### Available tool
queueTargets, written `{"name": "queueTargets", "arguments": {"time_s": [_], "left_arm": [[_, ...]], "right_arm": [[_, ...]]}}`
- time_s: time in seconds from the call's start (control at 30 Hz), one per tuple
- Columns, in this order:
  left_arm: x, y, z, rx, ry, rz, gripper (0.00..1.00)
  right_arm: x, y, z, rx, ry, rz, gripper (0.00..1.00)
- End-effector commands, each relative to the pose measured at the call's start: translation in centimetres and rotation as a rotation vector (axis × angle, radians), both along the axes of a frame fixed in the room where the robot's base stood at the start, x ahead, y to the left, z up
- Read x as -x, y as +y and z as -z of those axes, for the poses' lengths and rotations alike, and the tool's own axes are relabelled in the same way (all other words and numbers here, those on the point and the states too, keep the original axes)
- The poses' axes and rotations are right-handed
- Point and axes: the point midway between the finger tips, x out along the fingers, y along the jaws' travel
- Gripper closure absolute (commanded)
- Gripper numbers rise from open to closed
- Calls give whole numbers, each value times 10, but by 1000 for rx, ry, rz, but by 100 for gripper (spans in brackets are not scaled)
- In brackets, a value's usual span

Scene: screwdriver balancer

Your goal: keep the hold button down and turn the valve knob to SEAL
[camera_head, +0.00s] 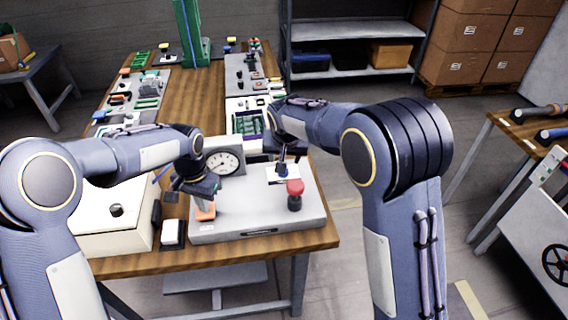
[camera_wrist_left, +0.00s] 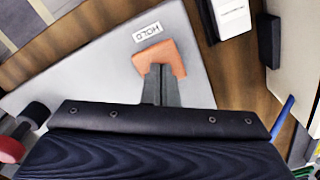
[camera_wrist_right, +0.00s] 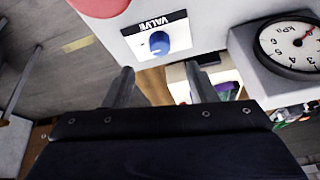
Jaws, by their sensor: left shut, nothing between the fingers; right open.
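The orange hold button (camera_head: 205,212) is at the front left of the grey panel box (camera_head: 250,218). In the left wrist view the button (camera_wrist_left: 171,55) lies beside a HOLD label. My left gripper (camera_wrist_left: 160,78) is shut and empty, its tips at the button and overlapping its edge; I cannot tell how far it is pressed. The blue valve knob (camera_head: 282,168) is on a white plate at the box's back right. In the right wrist view the knob (camera_wrist_right: 159,42) lies ahead of my open right gripper (camera_wrist_right: 160,82), apart from its fingers. No SEAL mark is readable.
A dial gauge (camera_head: 224,162) stands behind the hold button. A red mushroom button (camera_head: 295,190) stands in front of the valve knob. A cream box (camera_head: 115,235) and a small white block (camera_head: 173,231) are left of the panel. Parts trays line the bench behind.

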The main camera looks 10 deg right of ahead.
Motion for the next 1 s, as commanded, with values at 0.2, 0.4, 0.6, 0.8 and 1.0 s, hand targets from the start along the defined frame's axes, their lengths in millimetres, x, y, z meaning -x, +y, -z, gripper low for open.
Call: {"name": "queueTargets", "arguments": {"time_s": [0.2,0.4,0.6,0.8,1.0], "left_arm": [[1,0,1,-1,3,0,100],[1,0,1,-1,3,0,100],[1,0,1,-1,3,0,100],[1,0,-8,-1,3,0,100],[0,0,-29,0,1,0,100]], "right_arm": [[12,1,-29,0,-1,0,48],[16,1,-36,1,1,0,48],[16,1,-36,1,1,0,48],[15,1,-43,1,1,0,48],[15,1,-59,1,1,0,48]]}}
